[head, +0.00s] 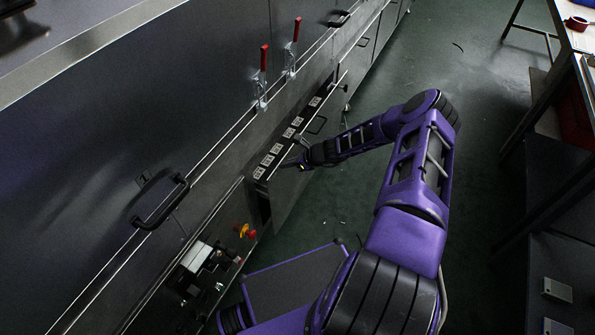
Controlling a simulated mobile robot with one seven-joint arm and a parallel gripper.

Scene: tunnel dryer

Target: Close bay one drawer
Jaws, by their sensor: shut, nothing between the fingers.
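An open drawer (291,194) juts out a little from the grey dryer front in the head view. A row of several pale square pieces lies in its dark top. My purple arm hides part of the floor on the right.
A panel marked 1 with a black handle (160,204) is at left. Red-handled clamps (263,75) stand above the drawer. A control box with a red knob (251,234) is below. A workbench (571,30) stands at right; green floor (445,65) lies between.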

